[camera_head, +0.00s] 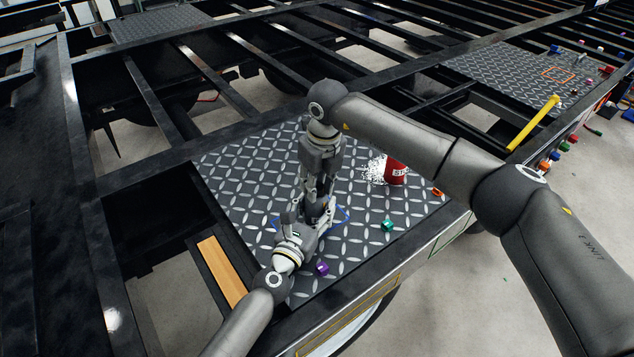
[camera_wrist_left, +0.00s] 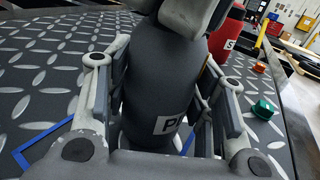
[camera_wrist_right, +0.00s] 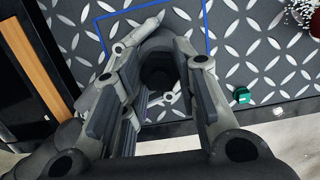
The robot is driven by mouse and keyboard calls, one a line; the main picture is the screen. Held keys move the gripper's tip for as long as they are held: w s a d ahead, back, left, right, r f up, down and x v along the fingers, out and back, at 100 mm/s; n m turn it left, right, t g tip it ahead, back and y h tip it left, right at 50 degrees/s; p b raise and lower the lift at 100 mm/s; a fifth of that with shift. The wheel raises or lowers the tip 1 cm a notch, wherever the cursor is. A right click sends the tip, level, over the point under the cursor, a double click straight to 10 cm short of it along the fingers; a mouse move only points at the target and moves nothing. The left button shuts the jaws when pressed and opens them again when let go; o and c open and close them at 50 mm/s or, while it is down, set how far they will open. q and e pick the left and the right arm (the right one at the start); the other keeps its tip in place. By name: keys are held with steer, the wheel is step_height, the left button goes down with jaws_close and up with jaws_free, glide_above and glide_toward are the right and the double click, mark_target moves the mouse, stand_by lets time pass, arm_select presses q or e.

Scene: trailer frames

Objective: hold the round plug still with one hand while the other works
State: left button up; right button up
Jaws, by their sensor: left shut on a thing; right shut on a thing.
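The round plug (camera_wrist_left: 155,105) is a dark grey cylinder with a white label that starts with "P". It stands upright on the diamond-pattern plate (camera_head: 250,165), within a blue outline (camera_wrist_right: 207,25). My left gripper (camera_head: 308,222) is shut around its body from the side, one finger on each flank in the left wrist view. My right gripper (camera_head: 321,188) comes down from above and is shut on its upper end. In the right wrist view the dark round top (camera_wrist_right: 158,68) sits between the fingers. In the head view the grippers hide most of the plug.
A red can (camera_head: 396,173) with a white label stands to the right, beside spilled white pellets (camera_head: 376,170). A green piece (camera_head: 388,225) and a purple piece (camera_head: 322,268) lie near the plate's front edge. Open frame gaps surround the plate.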

steer(key=m, duration=0.3)
steer(key=m+h, duration=0.1)
steer(key=m, duration=0.3)
steer(key=shift+w+d, duration=0.15)
steer(key=shift+w, duration=0.05)
steer(key=o, duration=1)
steer(key=shift+o, duration=0.2)
steer(key=shift+s, duration=0.15)
steer(key=shift+r, duration=0.1)
step_height(320, 180, up, 12)
steer(key=s, duration=0.1)
steer(key=shift+s, duration=0.4)
arm_select(q)
steer(key=o, duration=1.2)
